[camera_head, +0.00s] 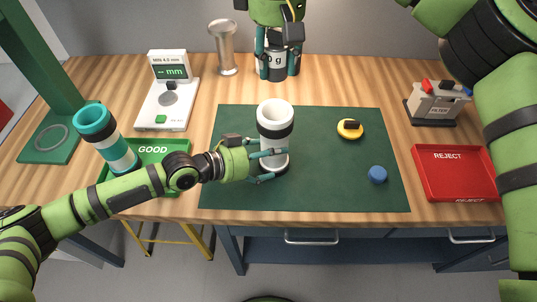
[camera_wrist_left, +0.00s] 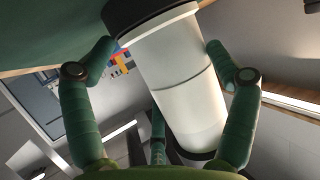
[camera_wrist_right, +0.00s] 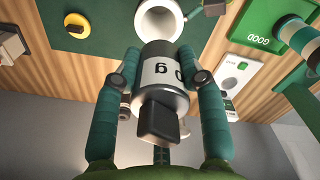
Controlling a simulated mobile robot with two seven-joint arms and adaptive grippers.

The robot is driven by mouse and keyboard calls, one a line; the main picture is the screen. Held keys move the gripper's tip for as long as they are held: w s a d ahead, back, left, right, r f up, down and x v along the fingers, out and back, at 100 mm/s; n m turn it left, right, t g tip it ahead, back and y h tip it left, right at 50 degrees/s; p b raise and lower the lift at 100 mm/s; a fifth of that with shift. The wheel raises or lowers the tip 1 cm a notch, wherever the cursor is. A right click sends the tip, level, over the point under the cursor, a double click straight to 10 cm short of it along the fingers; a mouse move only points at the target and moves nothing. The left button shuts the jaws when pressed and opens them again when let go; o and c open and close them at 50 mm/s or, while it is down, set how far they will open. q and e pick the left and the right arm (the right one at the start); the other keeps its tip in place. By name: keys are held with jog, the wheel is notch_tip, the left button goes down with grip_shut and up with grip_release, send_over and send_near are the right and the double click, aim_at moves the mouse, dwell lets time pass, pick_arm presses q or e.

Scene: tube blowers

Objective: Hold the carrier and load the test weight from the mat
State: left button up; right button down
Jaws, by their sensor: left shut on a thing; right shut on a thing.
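The carrier (camera_head: 274,143) is a white open-topped cylinder with black bands, standing upright on the green mat (camera_head: 345,185). My left gripper (camera_head: 272,166) is shut around its lower part; the carrier also fills the left wrist view (camera_wrist_left: 178,85). The test weight (camera_head: 277,66) is a dark cylinder with a white label marked "g". My right gripper (camera_head: 278,62) is shut on it behind the mat's far edge. In the right wrist view the weight (camera_wrist_right: 163,75) sits between the fingers, with the carrier's open mouth (camera_wrist_right: 160,20) beyond. I cannot tell how high the weight is.
On the mat lie a yellow disc (camera_head: 350,129) with a black knob and a blue cap (camera_head: 377,174). The green GOOD tray (camera_head: 165,152) with a teal-and-white tube (camera_head: 107,140) is left, the red REJECT tray (camera_head: 457,175) right. A gauge (camera_head: 168,95), metal cylinder (camera_head: 223,48) and filter box (camera_head: 437,103) stand around.

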aim_at(276, 81)
jog(key=shift+f, duration=0.1)
notch_tip(276, 81, down, 5)
jog(key=shift+w+d+r, duration=0.1)
jog(key=shift+r, duration=0.05)
dwell(0.3)
jog(key=shift+f, duration=1.6)
jog(key=shift+f, duration=0.15)
dwell(0.4)
jog(key=shift+f, duration=0.65)
grip_release()
jog(key=shift+f, duration=0.1)
dwell(0.7)
